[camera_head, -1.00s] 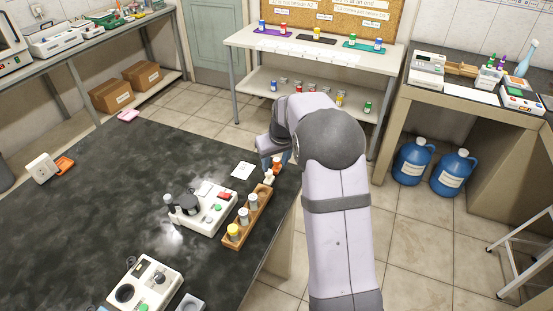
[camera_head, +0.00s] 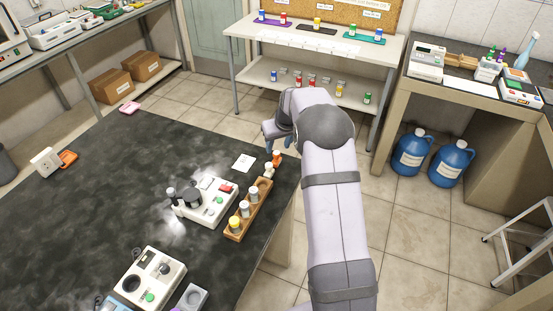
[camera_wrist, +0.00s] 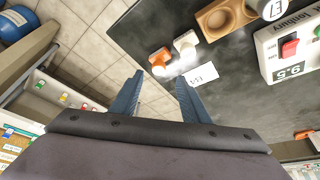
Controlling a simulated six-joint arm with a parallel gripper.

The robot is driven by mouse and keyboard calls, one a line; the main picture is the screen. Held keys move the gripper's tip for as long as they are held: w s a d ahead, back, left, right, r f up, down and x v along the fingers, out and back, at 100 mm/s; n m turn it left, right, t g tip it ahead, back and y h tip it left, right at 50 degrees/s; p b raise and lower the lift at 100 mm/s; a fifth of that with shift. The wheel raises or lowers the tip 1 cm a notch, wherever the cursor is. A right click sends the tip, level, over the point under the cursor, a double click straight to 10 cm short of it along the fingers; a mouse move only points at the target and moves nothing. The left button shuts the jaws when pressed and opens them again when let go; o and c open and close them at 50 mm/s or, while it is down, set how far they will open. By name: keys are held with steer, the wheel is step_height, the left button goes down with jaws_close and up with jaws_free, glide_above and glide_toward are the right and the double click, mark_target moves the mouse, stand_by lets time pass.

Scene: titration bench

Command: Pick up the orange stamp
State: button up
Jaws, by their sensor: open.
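The orange stamp (camera_head: 276,158) stands near the right edge of the dark bench, close beside a white stamp (camera_head: 269,169). In the wrist view, the orange stamp (camera_wrist: 160,58) appears beyond the gap between my fingertips, with the white stamp (camera_wrist: 185,42) just right of it. My gripper (camera_head: 273,147) is just behind the stamps in the head view. Its blue fingers are spread in the wrist view (camera_wrist: 158,82), with nothing between them. Neither finger visibly touches the orange stamp.
A wooden rack (camera_head: 250,208) with capped vials stands just in front of the stamps. A white instrument (camera_head: 208,200) is left of it. A white card (camera_head: 244,163) lies left of the stamps; a labelled paper (camera_wrist: 201,77) is near the right finger.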

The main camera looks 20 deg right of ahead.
mark_target(277, 153)
steer(key=shift+p+x, duration=1.2)
steer(key=shift+x, duration=1.35)
steer(key=shift+s+d, duration=0.1)
jaws_close()
